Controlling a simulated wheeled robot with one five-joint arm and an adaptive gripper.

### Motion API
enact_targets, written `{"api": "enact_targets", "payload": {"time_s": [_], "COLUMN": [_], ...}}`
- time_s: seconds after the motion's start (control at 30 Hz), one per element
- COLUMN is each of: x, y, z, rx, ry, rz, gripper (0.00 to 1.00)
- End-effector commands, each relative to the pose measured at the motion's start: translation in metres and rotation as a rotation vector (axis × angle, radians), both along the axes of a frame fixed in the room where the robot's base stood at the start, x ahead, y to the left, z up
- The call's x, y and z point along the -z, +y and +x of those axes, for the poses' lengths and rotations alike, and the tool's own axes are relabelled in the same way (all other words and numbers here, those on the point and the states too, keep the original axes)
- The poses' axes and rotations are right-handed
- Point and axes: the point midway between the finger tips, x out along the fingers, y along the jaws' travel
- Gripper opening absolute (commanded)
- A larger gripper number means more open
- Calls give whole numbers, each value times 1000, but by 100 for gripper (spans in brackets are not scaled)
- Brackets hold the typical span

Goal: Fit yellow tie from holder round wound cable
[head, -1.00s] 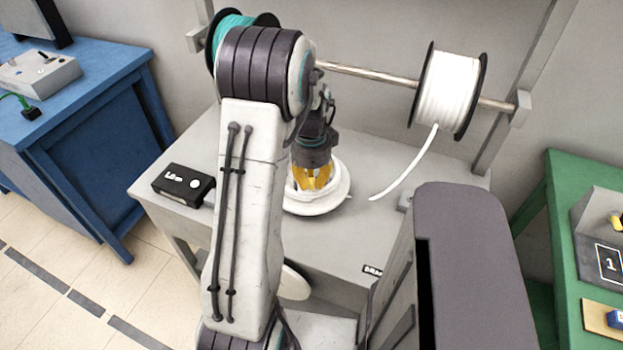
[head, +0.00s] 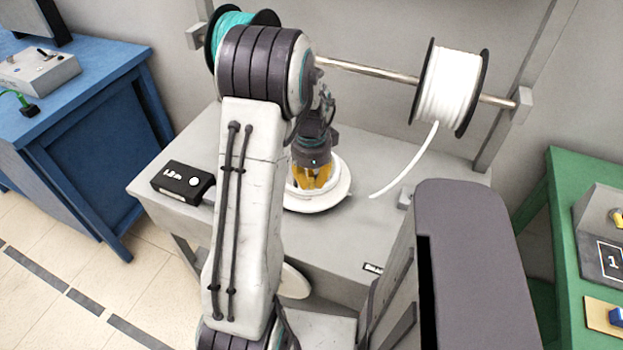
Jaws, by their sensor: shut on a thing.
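My gripper (head: 314,183) points down into the white round winder (head: 325,201) on the grey table, in the middle of the head view. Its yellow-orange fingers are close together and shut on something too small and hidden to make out. White wound cable (head: 297,190) seems to lie around the winder, close about the fingers; my arm covers its left part. I cannot make out the yellow tie apart from the fingers. The tie holder cannot be made out.
A white cable spool (head: 447,88) and a teal spool (head: 228,22) hang on a rod behind; a loose white cable end (head: 405,165) hangs to the table. A black counter box (head: 183,182) stands left. Blue (head: 85,130) and green (head: 555,215) benches flank the table.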

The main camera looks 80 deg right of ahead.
Motion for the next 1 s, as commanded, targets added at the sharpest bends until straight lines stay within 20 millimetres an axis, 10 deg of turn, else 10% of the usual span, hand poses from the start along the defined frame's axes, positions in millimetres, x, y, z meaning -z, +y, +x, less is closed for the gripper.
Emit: {"api": "enact_targets", "payload": {"time_s": [1.0], "x": [12], "y": [0], "z": [0], "rx": [0], "ry": [0], "rz": [2], "gripper": [0]}}
